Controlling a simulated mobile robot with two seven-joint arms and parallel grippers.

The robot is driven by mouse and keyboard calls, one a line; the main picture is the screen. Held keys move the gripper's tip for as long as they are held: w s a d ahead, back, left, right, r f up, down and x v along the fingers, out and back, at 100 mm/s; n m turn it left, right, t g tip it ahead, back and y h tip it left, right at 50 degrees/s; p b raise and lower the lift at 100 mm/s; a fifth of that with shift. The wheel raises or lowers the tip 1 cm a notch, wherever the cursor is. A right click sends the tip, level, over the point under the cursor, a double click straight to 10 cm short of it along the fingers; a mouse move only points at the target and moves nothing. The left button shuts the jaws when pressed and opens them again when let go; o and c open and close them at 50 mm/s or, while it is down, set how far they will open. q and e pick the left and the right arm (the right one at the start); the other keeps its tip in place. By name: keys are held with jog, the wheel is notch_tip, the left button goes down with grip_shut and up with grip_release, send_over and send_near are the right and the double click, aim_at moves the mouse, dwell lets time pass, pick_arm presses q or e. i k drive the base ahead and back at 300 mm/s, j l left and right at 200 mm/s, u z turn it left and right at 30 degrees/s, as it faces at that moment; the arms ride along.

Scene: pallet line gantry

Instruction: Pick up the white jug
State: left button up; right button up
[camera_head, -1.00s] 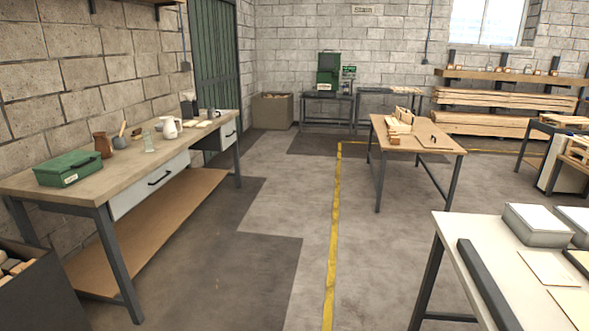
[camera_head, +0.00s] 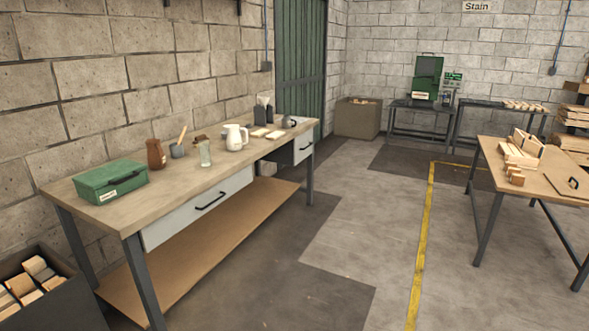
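The white jug (camera_head: 236,138) stands upright on the long wooden workbench (camera_head: 100,214) along the left wall. It is right of the middle of the bench top. A clear glass jar (camera_head: 205,153) stands just left of it, and small pale blocks (camera_head: 267,133) lie to its right. Neither of my grippers shows in the view, and the jug is free of any grip.
A green metal box (camera_head: 111,182), a brown jug (camera_head: 155,154) and a grey pot (camera_head: 178,151) stand on the bench's left part. A crate of wood offcuts (camera_head: 50,300) is at lower left. Another wooden table (camera_head: 545,180) stands right. The floor (camera_head: 345,225) between is clear.

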aim_at(234, 139)
jog(key=i+j, duration=0.1)
jog(key=i, duration=0.7)
jog(key=i+j+z, duration=0.1)
jog(key=i, duration=0.75)
jog(key=i+l+u, duration=0.15)
jog(key=i, duration=0.35)
jog(key=i+l+u, duration=0.1)
jog(key=i, duration=0.35)
jog(key=i+l+u, duration=0.15)
jog(key=i+l, duration=0.2)
jog(key=i, duration=0.15)
jog(key=i+l+u, duration=0.45)
jog(key=i+j, duration=0.05)
jog(key=j, duration=0.05)
